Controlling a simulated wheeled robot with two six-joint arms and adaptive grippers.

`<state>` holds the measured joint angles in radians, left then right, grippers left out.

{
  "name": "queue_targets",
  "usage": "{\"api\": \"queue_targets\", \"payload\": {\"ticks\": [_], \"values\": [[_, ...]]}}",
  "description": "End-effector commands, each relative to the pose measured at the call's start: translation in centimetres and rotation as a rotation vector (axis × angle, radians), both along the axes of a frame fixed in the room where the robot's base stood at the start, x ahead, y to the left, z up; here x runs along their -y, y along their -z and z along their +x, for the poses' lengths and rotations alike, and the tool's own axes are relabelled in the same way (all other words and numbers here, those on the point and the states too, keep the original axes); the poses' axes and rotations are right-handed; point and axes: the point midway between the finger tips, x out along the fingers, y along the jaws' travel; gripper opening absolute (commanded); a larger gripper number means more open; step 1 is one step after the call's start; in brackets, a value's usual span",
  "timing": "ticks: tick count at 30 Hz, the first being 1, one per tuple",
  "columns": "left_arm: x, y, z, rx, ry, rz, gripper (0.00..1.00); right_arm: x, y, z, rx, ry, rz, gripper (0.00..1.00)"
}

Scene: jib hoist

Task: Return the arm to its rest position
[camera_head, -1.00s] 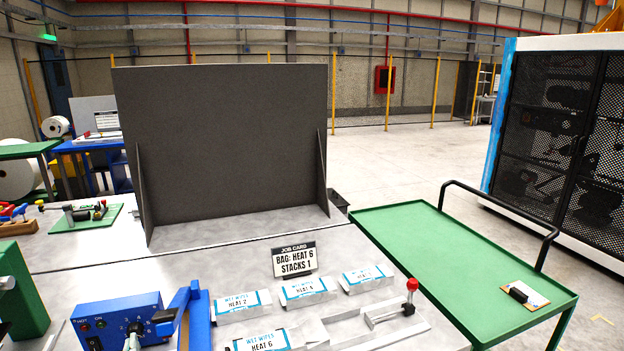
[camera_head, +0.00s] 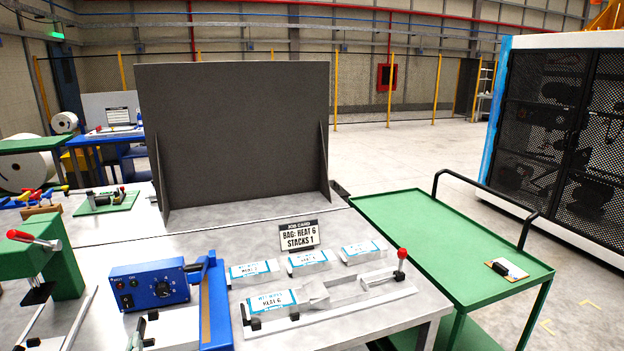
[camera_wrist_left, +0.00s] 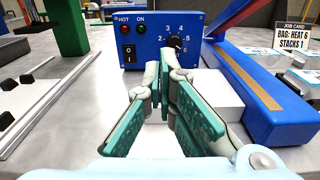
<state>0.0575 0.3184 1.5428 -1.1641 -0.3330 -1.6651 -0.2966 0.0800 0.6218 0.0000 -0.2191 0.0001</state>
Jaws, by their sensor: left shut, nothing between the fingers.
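My left gripper (camera_head: 138,333) shows at the bottom edge of the head view, in front of the blue control box (camera_head: 150,284) and apart from it. In the left wrist view its teal fingers (camera_wrist_left: 164,98) are shut with nothing held. The same box (camera_wrist_left: 162,38) stands beyond the fingertips, with a black dial, a switch and HOT and ON lamps. Most of the left arm is out of the head view. My right arm and gripper are not in view.
A blue sealer arm (camera_head: 214,305) is right of the box, with several wet-wipe packs and a red-knobbed lever (camera_head: 402,253) beyond it. A green press (camera_head: 45,255) stands at left. A job card (camera_head: 299,236) and grey screen (camera_head: 235,135) are behind. A green cart (camera_head: 450,240) is at right.

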Motion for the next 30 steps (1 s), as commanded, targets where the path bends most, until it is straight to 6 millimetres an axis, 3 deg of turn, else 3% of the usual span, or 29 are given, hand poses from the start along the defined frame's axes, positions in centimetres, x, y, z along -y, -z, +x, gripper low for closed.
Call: {"api": "queue_targets", "payload": {"ticks": [8, 17, 23, 30], "values": [[-0.1, 1.3, -3.1, 0.089, -0.120, -0.396, 0.00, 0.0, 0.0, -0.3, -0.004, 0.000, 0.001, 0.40], [0.2, 5.0, -9.5, 0.211, -0.375, -1.029, 0.00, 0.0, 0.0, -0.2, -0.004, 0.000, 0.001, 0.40], [2.6, 8.6, -15.8, 0.292, -0.660, -1.530, 0.00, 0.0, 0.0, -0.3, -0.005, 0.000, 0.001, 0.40], [7.5, 11.6, -23.4, 0.356, -1.064, -1.979, 0.00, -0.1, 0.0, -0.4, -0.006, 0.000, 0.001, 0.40]]}}
